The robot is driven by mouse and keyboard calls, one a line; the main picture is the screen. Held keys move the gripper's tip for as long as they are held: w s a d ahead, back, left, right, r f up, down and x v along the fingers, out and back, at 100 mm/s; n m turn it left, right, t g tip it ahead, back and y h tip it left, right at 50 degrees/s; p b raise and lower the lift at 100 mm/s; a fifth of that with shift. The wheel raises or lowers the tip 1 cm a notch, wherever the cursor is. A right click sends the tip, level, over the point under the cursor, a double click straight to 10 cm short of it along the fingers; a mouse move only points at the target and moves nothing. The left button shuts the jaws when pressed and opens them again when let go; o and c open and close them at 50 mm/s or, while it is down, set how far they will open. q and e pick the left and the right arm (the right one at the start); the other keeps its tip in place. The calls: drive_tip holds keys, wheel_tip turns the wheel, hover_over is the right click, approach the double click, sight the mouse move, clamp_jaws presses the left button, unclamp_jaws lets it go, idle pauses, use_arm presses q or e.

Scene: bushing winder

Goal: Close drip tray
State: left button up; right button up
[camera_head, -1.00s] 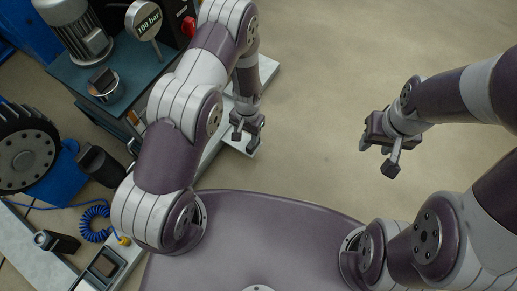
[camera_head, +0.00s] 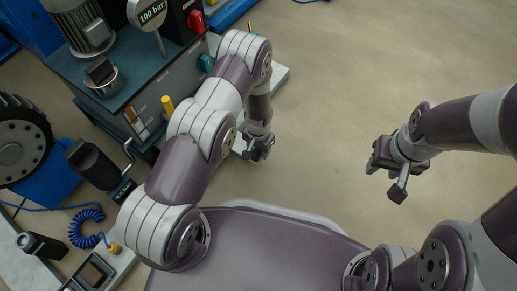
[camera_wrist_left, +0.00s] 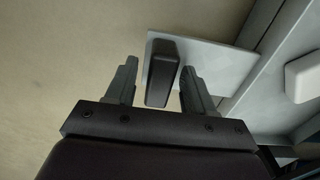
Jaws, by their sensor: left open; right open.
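The drip tray shows in the left wrist view as a flat light-grey panel (camera_wrist_left: 215,62) with a dark block-shaped handle (camera_wrist_left: 161,72). In the head view, a light-grey edge (camera_head: 280,77) shows beside my left arm, probably part of the tray; the rest is hidden by the arm. My left gripper (camera_head: 259,150) is open, low at the front of the machine. In the left wrist view its fingers (camera_wrist_left: 159,67) stand on either side of the handle, with gaps visible on both sides. My right gripper (camera_head: 385,180) is open and empty over bare floor.
A teal-topped machine cabinet (camera_head: 125,82) with a motor and a 100 bar gauge (camera_head: 151,12) stands at upper left. A bench (camera_head: 22,245) with a coiled blue hose (camera_head: 87,228) lies at lower left. The floor (camera_head: 330,90) on the right is clear.

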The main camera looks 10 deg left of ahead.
use_arm(q)
clamp_jaws()
drive_tip(key=shift+w+a, duration=0.15)
drive_tip(key=shift+a, duration=0.25)
drive_tip(key=w+a, duration=0.2)
drive_tip(key=a, duration=0.3)
drive_tip(key=w+a, duration=0.1)
drive_tip(key=a, duration=0.4)
drive_tip(key=w+a, duration=0.2)
drive_tip(key=a, duration=0.3)
drive_tip(key=shift+w+a, duration=0.3)
unclamp_jaws()
wheel_tip(320, 180, up, 13)
drive_tip(key=p, duration=0.7)
drive_tip(key=shift+f+p, duration=0.15)
drive_tip(key=shift+p, duration=0.25)
